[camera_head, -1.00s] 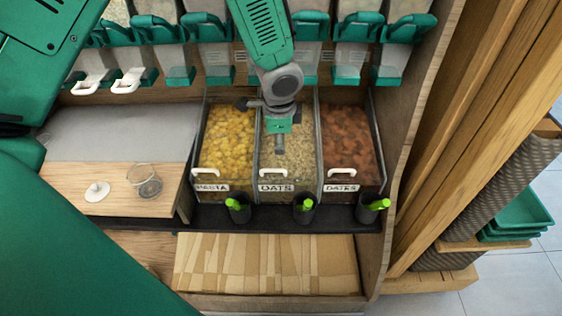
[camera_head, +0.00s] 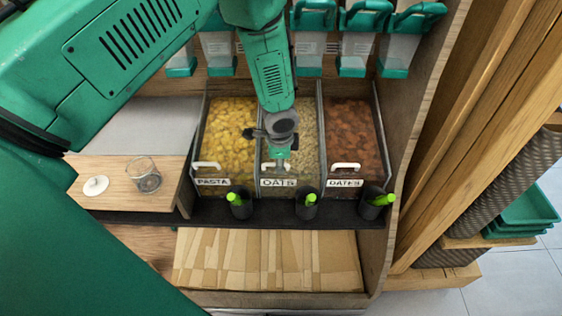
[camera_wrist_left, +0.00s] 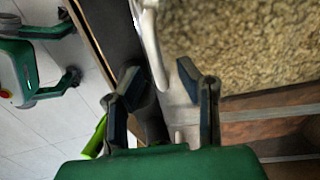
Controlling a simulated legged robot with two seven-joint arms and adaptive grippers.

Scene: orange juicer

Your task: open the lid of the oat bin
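The oat bin (camera_head: 308,150) is the middle of three bins in the head view, with an OATS label (camera_head: 278,183) on its front. Oats show inside it, and its lid looks closed. In the left wrist view, the white handle (camera_wrist_left: 152,45) runs between the fingertips of my left gripper (camera_wrist_left: 158,80). The fingers stand apart, one on each side of it; I cannot tell if they touch it. My right gripper does not show.
The pasta bin (camera_head: 228,135) is on the left and the dates bin (camera_head: 350,130) on the right. Black cups with green-handled tools, such as the middle cup (camera_head: 306,208), stand just in front. A glass (camera_head: 145,178) is on the wooden board at left. Dispensers hang behind.

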